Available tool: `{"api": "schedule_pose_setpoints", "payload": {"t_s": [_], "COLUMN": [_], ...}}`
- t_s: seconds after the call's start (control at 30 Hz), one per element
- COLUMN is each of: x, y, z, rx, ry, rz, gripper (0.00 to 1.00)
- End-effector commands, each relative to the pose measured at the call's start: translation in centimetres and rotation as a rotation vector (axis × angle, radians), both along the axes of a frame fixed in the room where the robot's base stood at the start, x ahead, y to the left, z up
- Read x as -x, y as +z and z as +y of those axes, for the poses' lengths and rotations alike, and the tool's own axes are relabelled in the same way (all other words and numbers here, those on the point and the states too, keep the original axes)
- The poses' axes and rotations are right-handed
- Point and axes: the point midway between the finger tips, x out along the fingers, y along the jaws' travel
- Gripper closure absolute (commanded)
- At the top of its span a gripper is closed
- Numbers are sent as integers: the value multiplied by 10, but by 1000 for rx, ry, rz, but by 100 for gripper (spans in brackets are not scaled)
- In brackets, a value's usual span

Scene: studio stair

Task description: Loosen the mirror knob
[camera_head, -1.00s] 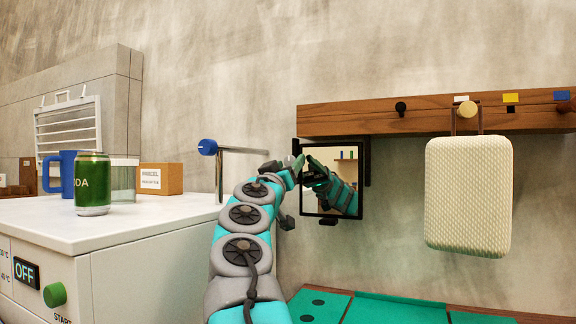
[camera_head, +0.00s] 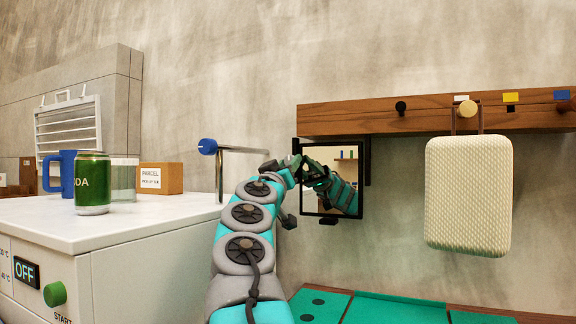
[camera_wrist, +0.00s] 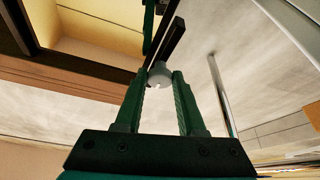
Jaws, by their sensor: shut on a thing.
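The mirror (camera_head: 325,212) has a black frame and hangs on the wall beneath the wooden rail; its glass reflects my arm. The mirror knob (camera_wrist: 160,76) is a small pale round piece with a light mark, beside the mirror's edge in the wrist view. My gripper (camera_wrist: 163,84) is shut on the knob, with one green finger on each side of it. In the head view my gripper (camera_head: 296,168) is at the mirror's left edge and hides the knob. The mirror (camera_wrist: 100,25) also shows at the upper left of the wrist view.
The wooden rail (camera_head: 370,119) holds pegs and a hanging cream case (camera_head: 468,195) to the right. A metal pipe with a blue knob (camera_head: 207,147) stands left of my gripper. A white machine (camera_head: 150,250) carries a can, mug and parcel box at the left.

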Motion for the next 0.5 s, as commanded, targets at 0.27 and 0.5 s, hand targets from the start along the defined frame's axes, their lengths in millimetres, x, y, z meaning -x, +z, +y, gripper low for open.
{"api": "schedule_pose_setpoints", "payload": {"t_s": [0.27,0.5], "x": [0,1], "y": [0,2], "z": [0,1], "rx": [124,290], "ry": [4,7], "rz": [48,109], "gripper": [100,100]}}
